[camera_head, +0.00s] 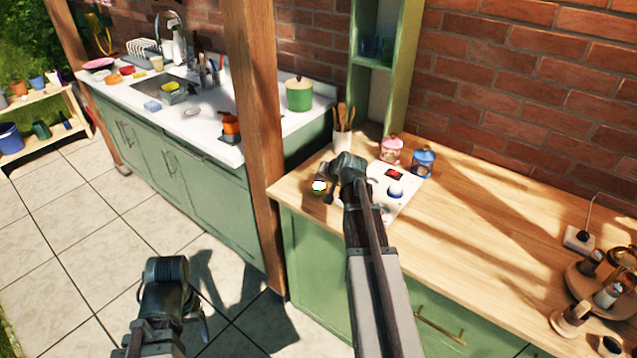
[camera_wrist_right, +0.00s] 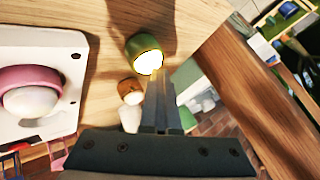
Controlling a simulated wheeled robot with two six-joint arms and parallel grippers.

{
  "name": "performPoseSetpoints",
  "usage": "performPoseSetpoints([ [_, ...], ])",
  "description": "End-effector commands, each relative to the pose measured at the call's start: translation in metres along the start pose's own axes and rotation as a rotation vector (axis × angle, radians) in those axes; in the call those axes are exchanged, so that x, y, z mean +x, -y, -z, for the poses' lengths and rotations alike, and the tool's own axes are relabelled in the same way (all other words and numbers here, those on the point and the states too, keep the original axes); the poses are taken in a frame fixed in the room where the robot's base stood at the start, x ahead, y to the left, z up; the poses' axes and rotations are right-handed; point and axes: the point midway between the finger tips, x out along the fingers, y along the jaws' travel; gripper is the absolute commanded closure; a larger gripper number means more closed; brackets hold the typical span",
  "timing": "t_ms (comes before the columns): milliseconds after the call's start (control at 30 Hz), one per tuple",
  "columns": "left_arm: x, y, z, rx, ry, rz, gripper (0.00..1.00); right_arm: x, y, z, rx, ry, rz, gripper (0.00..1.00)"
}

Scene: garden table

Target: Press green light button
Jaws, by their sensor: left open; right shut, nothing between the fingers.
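The green light button (camera_wrist_right: 146,54) is a short green cylinder with a bright, glowing pale-yellow face in the right wrist view. In the head view it (camera_head: 319,187) stands near the left end of the wooden counter. My right gripper (camera_head: 329,196) is shut and empty, just beside it. In the wrist view the closed fingertips (camera_wrist_right: 158,72) overlap the lower edge of the glowing face; I cannot tell whether they touch it. My left gripper (camera_head: 178,290) is open, low over the tiled floor, far from the counter; its fingers are mostly hidden.
A white panel (camera_head: 406,205) with a red part and a domed knob lies right of the button, partly behind my right arm. A utensil pot (camera_head: 342,139), pink jar (camera_head: 391,150) and blue jar (camera_head: 423,162) stand behind. A wooden post (camera_head: 255,130) rises left of the counter.

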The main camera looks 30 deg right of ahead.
Motion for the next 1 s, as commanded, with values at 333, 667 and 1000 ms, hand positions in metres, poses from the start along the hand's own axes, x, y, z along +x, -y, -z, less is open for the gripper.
performPoseSetpoints([
  [333,-0.007,0.001,0.0,0.0,0.0,0.0,0.31,-0.005,0.003,0.003,0.0,0.001,-0.001,1.0],
  [667,-0.021,0.002,-0.001,0.0,0.0,0.0,0.31,-0.015,0.011,0.011,0.0,0.0,0.0,1.0],
  [1000,-0.054,0.005,-0.003,0.0,0.0,0.0,0.31,-0.038,0.028,0.028,0.0,0.0,0.0,1.0],
])
